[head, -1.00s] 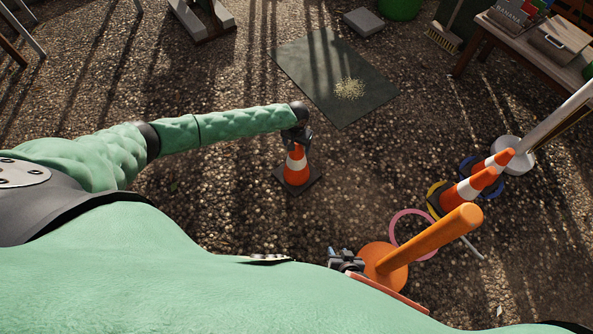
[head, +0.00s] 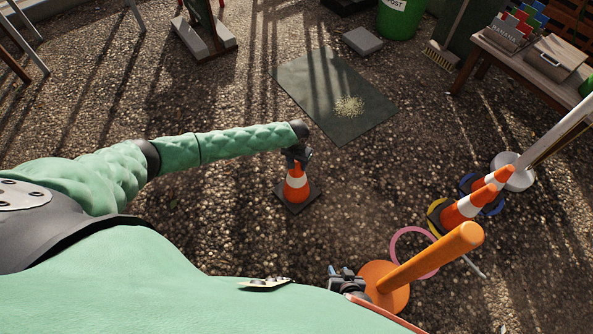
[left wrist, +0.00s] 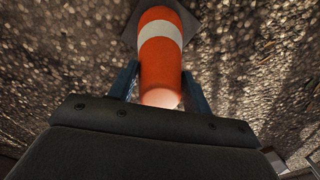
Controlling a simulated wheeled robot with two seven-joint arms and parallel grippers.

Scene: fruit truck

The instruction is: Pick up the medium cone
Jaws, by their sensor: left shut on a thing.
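The medium cone (head: 296,185), orange with a white band and a dark square base, stands upright on the gravel. It also shows in the left wrist view (left wrist: 160,58), between the two fingers. My left gripper (head: 297,158) is over the cone's tip, shut on it from above. In the left wrist view the fingers (left wrist: 160,88) lie on either side of the cone's top. My right gripper (head: 345,283) is low beside an orange post (head: 430,258); its jaw opening is not clear.
A pink ring (head: 394,245) lies by the orange post. A dark mat (head: 310,90) lies behind the held cone. Gravel around the cone is clear.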

